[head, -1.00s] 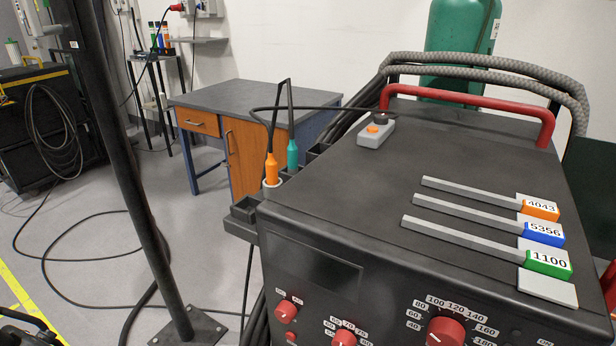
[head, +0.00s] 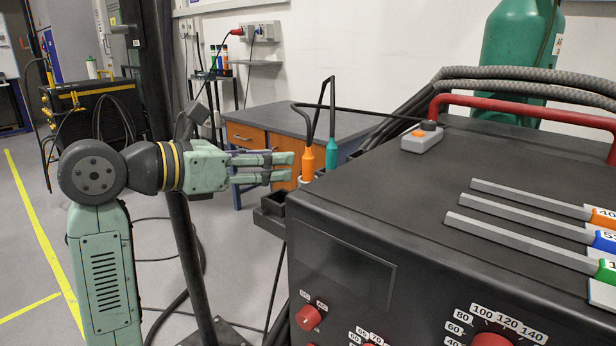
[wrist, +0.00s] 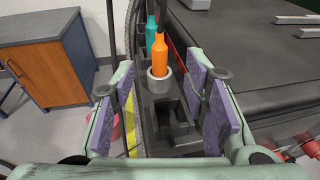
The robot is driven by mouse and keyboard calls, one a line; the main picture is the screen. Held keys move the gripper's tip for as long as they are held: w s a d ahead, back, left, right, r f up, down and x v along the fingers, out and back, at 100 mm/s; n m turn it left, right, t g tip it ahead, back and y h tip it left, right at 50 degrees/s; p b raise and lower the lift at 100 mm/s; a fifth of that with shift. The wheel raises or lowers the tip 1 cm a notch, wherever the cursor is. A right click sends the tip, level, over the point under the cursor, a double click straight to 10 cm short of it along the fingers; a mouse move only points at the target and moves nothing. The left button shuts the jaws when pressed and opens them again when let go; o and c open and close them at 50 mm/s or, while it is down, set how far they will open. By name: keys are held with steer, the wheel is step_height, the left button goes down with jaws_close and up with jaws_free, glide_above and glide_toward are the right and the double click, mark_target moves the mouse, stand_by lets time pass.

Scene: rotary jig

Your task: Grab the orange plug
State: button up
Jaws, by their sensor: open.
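The orange plug (head: 308,163) stands upright at the left edge of the black machine, with a black cable rising from its top. In the wrist view the orange plug (wrist: 168,58) sits in a grey round socket (wrist: 158,85). A teal plug (head: 331,153) stands just behind it, and this teal plug (wrist: 151,32) is partly hidden in the wrist view. My gripper (head: 292,167) comes in from the left, level, with its fingertips close to the orange plug. In the wrist view my gripper (wrist: 162,90) is open, its purple pads apart and nothing between them; the plug is ahead of them.
The black machine (head: 400,220) fills the right side, with a grey box with an orange button (head: 422,140) on top. Small black trays (head: 270,213) hang on its side. A dark pole (head: 185,240) stands by my arm. A desk (head: 290,117) is behind.

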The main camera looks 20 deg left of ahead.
mark_target(306, 156)
steer(key=x, duration=0.3)
steer(key=shift+w+d, duration=0.15)
steer(key=x, duration=0.1)
steer(key=p+x, duration=0.2)
steer(key=x, duration=0.1)
steer(key=shift+w+r, duration=0.1)
steer(key=shift+r, duration=0.2)
steer(key=shift+w+d+f, duration=0.25)
steer(key=shift+w+d, duration=0.05)
steer(key=shift+w, duration=0.2)
steer(key=shift+c, duration=0.3)
jaws_close()
